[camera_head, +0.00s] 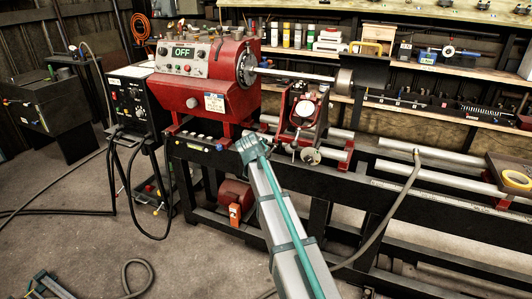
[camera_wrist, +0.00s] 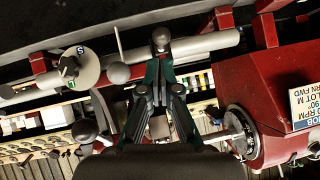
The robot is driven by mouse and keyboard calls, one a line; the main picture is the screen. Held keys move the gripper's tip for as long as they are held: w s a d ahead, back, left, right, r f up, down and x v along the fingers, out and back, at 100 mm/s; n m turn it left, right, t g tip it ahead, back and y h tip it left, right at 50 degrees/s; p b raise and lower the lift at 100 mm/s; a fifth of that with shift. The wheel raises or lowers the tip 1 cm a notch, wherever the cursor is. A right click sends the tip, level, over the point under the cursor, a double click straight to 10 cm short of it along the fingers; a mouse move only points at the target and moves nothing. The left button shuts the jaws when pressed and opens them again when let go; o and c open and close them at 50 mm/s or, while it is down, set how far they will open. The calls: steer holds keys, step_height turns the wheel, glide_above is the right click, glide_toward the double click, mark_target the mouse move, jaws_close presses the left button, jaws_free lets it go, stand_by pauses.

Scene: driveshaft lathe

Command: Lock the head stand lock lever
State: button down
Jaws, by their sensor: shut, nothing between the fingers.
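In the wrist view, my gripper (camera_wrist: 160,62) is shut and empty, its fingers together in the middle of the picture. A dark ball knob (camera_wrist: 161,38) is right at the fingertips; I cannot tell whether they touch it. A second grey ball knob (camera_wrist: 118,72) on a thin rod is left of the fingers, and a third ball knob (camera_wrist: 85,131) is lower left. I cannot tell which knob belongs to the head stand lock lever. In the head view, my arm reaches up to the lathe front, and my fingers and the lever are not clear there.
The red headstock (camera_head: 207,95) carries an OFF sign and grips a shaft (camera_head: 295,76). A red stand (camera_head: 305,112) sits on the rails to its right. In the wrist view, a pale round dial (camera_wrist: 88,68) is at left and the red machine body (camera_wrist: 260,90) at right.

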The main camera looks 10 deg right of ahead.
steer(key=v, duration=0.4)
steer(key=shift+f, duration=0.15)
steer(key=s+a+f+n+g+y+p, duration=0.15)
steer(key=s+f+n+g, duration=0.25)
steer(key=s+f, duration=1.15)
steer(key=s+a+f+n+g+y+p, duration=0.15)
steer(key=s+f+n+g, duration=0.3)
steer(key=s+f, duration=1.05)
steer(key=s+f+g+p, duration=0.1)
steer(key=s+f, duration=0.4)
steer(key=s, duration=0.6)
steer(key=s+f+g+y+p, duration=0.1)
steer(key=s+f+g, duration=0.3)
steer(key=s, duration=0.7)
steer(key=s+f+g+y+p, duration=0.1)
steer(key=s+f+g+p, duration=0.1)
steer(key=s+f, duration=0.5)
steer(key=s, duration=0.4)
steer(key=shift+s+a+g, duration=0.25)
steer(key=shift+g, duration=0.1)
